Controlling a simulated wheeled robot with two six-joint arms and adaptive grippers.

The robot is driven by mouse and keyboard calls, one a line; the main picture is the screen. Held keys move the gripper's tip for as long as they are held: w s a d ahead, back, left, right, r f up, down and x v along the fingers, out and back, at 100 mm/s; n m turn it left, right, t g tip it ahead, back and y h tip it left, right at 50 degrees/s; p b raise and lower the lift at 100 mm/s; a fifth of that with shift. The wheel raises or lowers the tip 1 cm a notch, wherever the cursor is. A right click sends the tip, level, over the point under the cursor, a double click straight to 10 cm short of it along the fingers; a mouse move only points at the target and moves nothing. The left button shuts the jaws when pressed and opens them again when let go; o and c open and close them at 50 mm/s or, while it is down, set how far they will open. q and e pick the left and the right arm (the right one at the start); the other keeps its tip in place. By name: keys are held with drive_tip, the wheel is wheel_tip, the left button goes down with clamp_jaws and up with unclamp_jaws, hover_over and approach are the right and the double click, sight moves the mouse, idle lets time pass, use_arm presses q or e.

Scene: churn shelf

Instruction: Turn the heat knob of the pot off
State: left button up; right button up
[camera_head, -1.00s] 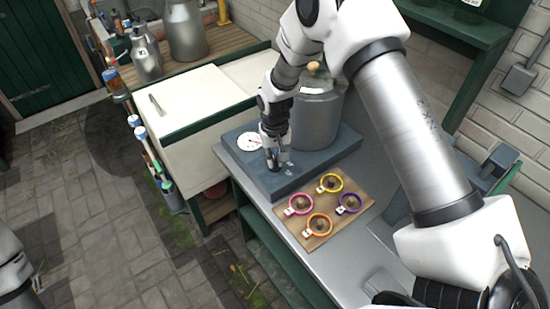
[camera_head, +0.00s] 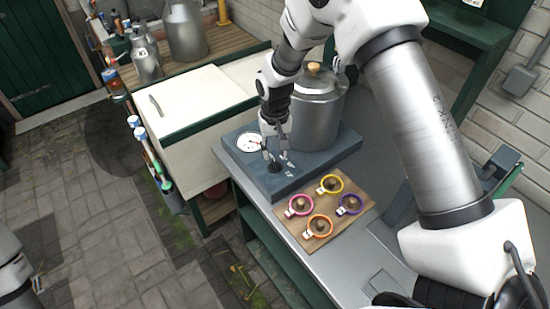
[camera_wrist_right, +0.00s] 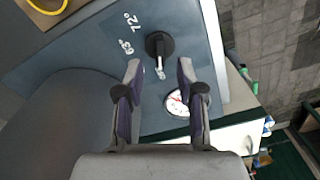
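The metal pot (camera_head: 318,105) with a wooden lid knob stands on a blue-grey base (camera_head: 310,170). The black round heat knob (camera_head: 274,167) is on the base's front part, beside printed marks. In the right wrist view the heat knob (camera_wrist_right: 158,43) has a bar pointing down the picture, toward a small mark I cannot read; "63°" and "72°" are printed to its left. My right gripper (camera_head: 275,154) is open and empty, just behind and above the knob. In the wrist view its fingertips (camera_wrist_right: 160,71) are apart, with the knob beyond them. My left gripper is out of view.
A white dial gauge (camera_head: 249,142) is on the base left of the knob. A wooden board (camera_head: 333,211) with several coloured rings lies in front on the grey counter. A cream-coloured cabinet (camera_head: 190,100) stands left. The floor at left is clear.

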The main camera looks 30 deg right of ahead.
sight(275, 162)
wheel_tip(275, 162, up, 8)
drive_tip(key=shift+f, duration=0.2)
idle(0.3)
